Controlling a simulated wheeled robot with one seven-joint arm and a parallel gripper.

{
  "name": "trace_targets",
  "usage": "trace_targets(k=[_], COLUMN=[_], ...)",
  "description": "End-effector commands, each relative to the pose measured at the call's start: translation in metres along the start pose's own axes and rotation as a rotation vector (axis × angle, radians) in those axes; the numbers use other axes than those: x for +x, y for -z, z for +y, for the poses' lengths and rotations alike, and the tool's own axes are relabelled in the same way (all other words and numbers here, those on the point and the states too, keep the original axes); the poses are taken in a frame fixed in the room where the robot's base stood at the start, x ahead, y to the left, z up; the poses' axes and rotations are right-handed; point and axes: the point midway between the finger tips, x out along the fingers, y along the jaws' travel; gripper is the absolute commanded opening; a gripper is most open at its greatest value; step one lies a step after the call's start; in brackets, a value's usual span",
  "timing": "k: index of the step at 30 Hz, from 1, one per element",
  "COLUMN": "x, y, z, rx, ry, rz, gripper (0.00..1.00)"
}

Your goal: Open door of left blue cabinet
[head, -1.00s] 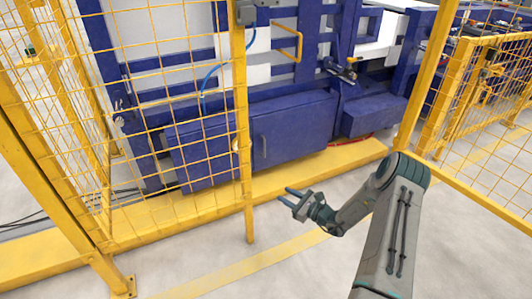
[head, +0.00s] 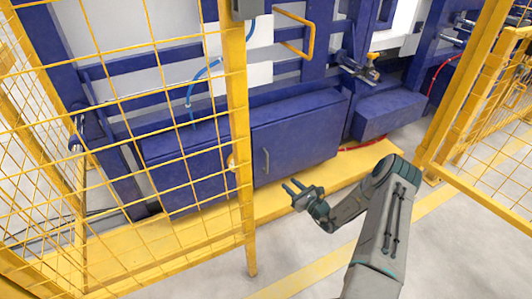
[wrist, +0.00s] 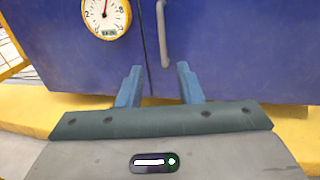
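The blue cabinet (head: 305,128) stands low on the machine, with a grey vertical handle (head: 266,161) near the left edge of its door. In the wrist view the handle (wrist: 163,35) hangs just right of the door seam, above and ahead of the fingertips. My gripper (head: 290,188) is open and empty, in front of the cabinet and a little right of the handle in the head view. In the wrist view my gripper (wrist: 160,75) has its two blue fingers apart. A second blue box section (head: 190,165) lies left of the seam, behind the yellow mesh.
A yellow fence post (head: 240,140) stands just left of the handle, with mesh further left. A round yellow-rimmed gauge (wrist: 106,14) sits left of the seam. A yellow platform (head: 210,235) runs along the cabinet's foot. Another blue box (head: 385,114) is at the right.

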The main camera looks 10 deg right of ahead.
Motion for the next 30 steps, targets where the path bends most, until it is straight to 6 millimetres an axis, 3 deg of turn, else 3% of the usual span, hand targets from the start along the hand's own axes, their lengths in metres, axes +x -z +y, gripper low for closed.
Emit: trace_targets(k=[7,21,30], x=[0.015,0.109,0.137], y=[0.002,0.003,0.001], z=[0.001,0.001,0.001], rx=[-0.002,-0.004,-0.002], ry=[-0.004,-0.003,-0.002], rz=[0.0,-0.001,0.0], gripper=[0.33,0.33,0.33])
